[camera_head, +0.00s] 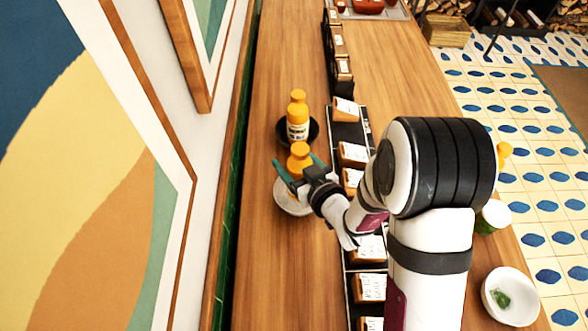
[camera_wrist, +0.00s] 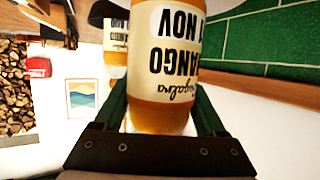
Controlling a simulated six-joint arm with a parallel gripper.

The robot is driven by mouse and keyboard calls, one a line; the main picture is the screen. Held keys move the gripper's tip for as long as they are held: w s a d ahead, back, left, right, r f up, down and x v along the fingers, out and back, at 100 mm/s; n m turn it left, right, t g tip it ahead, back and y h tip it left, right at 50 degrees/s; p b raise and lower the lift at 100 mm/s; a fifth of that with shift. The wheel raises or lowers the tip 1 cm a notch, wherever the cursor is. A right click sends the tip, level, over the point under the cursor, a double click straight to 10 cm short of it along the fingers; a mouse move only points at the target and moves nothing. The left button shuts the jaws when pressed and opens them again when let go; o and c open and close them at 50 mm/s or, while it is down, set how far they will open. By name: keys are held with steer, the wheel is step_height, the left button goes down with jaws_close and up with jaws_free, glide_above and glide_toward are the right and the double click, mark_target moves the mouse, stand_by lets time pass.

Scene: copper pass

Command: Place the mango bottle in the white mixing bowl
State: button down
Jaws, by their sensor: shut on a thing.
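My gripper (camera_head: 299,167) is shut on the mango bottle (camera_head: 299,152), a yellow-orange bottle with an orange cap. In the wrist view the mango bottle (camera_wrist: 163,60) stands between the fingers, its "MANGO" label upside down in the picture. In the head view the bottle is over a white bowl (camera_head: 287,206), which my gripper and the bottle partly cover. I cannot tell whether the bottle's base touches the bowl. A second white bowl (camera_head: 511,297), with a green leaf inside, is at the lower right.
A similar bottle (camera_head: 298,122) stands in a black bowl (camera_head: 313,131) just behind. A row of labelled brown boxes (camera_head: 352,153) runs along a black rack to the right. A yellow object (camera_head: 503,153) and a green-and-white container (camera_head: 494,216) are near the right edge. Bare counter lies left.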

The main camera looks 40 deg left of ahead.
steer(key=shift+f, duration=1.8)
steer(key=shift+f, duration=0.1)
jaws_free()
steer(key=shift+f, duration=0.1)
steer(key=shift+d+r, duration=0.15)
steer(key=shift+r, duration=0.1)
steer(key=v, duration=0.7)
steer(key=shift+r, duration=0.15)
